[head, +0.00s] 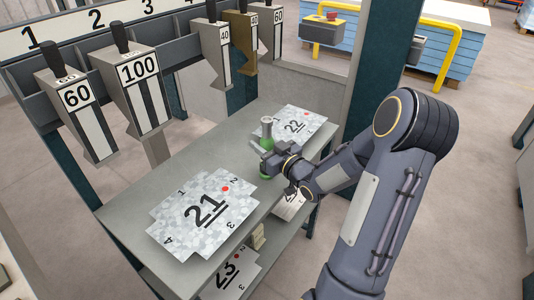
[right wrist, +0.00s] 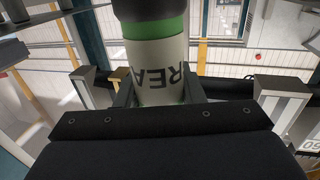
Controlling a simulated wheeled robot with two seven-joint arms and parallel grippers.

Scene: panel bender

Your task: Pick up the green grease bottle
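The green grease bottle (head: 265,143) is upright at the back part of the grey shelf top (head: 180,185), with a pale top and green body. My right gripper (head: 266,160) reaches it from the right and hides part of its middle. In the right wrist view the bottle (right wrist: 160,70) stands between the two fingers (right wrist: 158,92), its pale label with letters "REA" upside down. The fingers lie against both sides of it, so the gripper looks shut on it. I cannot tell whether its base touches the shelf. My left gripper is not in view.
A stack of sheets marked 21 (head: 205,212) lies on the near shelf top, and one marked 22 (head: 293,125) behind the bottle. Sheets marked 23 (head: 228,272) lie on a lower shelf. Numbered tools (head: 138,85) hang on the rack at left. A dark post (head: 380,60) stands behind my arm.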

